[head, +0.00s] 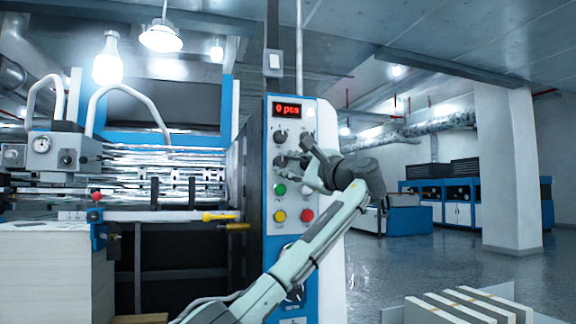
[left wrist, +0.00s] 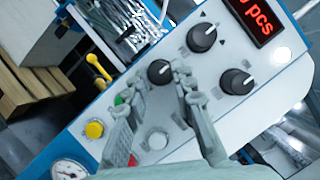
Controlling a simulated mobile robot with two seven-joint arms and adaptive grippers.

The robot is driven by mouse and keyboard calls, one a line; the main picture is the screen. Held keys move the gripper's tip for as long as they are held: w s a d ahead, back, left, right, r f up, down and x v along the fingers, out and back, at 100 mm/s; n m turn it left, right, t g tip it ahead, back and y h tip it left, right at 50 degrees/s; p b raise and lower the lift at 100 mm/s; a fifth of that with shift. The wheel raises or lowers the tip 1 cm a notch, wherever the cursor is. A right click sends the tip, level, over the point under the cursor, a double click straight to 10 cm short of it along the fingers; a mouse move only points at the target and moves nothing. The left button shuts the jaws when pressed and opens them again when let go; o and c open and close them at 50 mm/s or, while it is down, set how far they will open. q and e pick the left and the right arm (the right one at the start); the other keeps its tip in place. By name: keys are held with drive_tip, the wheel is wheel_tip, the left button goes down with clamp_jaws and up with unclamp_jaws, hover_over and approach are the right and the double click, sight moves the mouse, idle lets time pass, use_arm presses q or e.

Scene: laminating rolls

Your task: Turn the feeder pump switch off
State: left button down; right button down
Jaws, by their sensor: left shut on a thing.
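A tall white and blue control panel (head: 293,108) stands in the middle of the head view. It carries black rotary knobs, including an upper left one (left wrist: 202,37) and an upper right one (left wrist: 236,81). My left gripper (head: 303,163) is at the second knob row, in front of the panel. In the left wrist view its fingertips are on both sides of the second-row left black knob (left wrist: 160,72), and it is shut on that knob. The labels are too small to read, so I cannot tell which knob is the feeder pump switch. My right gripper is not in view.
Below the knobs are green (head: 280,189), yellow (head: 280,216) and red (head: 307,215) buttons. A red display (head: 288,109) reads "0 pcs". A paper stack (head: 50,270) and the machine rollers are left.

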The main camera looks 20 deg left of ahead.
use_arm(q)
drive_tip(key=shift+f, duration=0.1)
drive_tip(key=c, duration=1.3)
unclamp_jaws()
drive_tip(key=shift+o, duration=0.2)
drive_tip(key=v, duration=1.2)
drive_tip(key=shift+s, duration=0.1)
